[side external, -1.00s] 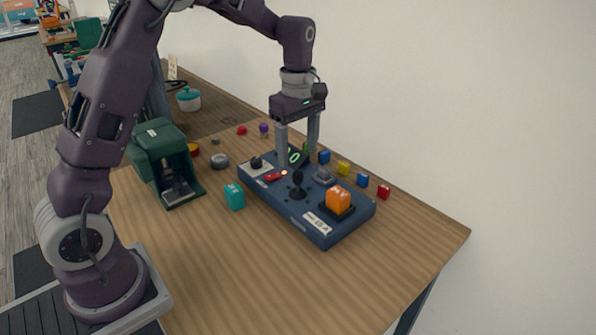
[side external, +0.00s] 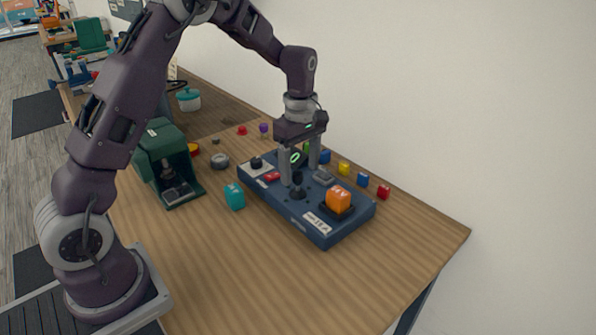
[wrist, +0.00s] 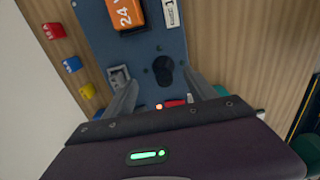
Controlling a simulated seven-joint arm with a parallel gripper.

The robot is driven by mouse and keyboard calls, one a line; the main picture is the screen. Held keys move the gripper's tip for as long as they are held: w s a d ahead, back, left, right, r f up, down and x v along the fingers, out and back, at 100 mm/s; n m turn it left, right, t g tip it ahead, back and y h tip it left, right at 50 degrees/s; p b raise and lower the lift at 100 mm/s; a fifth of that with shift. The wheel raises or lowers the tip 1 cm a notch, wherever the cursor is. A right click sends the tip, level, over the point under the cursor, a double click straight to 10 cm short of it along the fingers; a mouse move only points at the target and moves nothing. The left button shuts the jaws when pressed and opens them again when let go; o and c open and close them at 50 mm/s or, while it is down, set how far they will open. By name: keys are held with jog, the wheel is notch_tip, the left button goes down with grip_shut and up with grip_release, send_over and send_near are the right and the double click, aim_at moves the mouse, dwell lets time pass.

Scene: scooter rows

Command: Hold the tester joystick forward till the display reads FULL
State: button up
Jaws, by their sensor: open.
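The blue tester panel (side external: 285,215) lies on the wooden table. Its black joystick (side external: 298,187) stands up near the middle of the panel and also shows in the wrist view (wrist: 163,70). My gripper (side external: 299,175) points down over the panel, open, with its fingertips near the joystick. In the wrist view the joystick lies between and just beyond the two fingertips (wrist: 160,85); I cannot tell if they touch it.
An orange block (side external: 339,199) sits on the panel's right part. A teal block (side external: 234,196) stands in front of the panel, and a green machine (side external: 165,165) is to the left. Small red, blue and yellow blocks (side external: 344,168) line the back. The table's front right is clear.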

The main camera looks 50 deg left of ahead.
jog(key=shift+w, duration=1.55)
dwell(6.5)
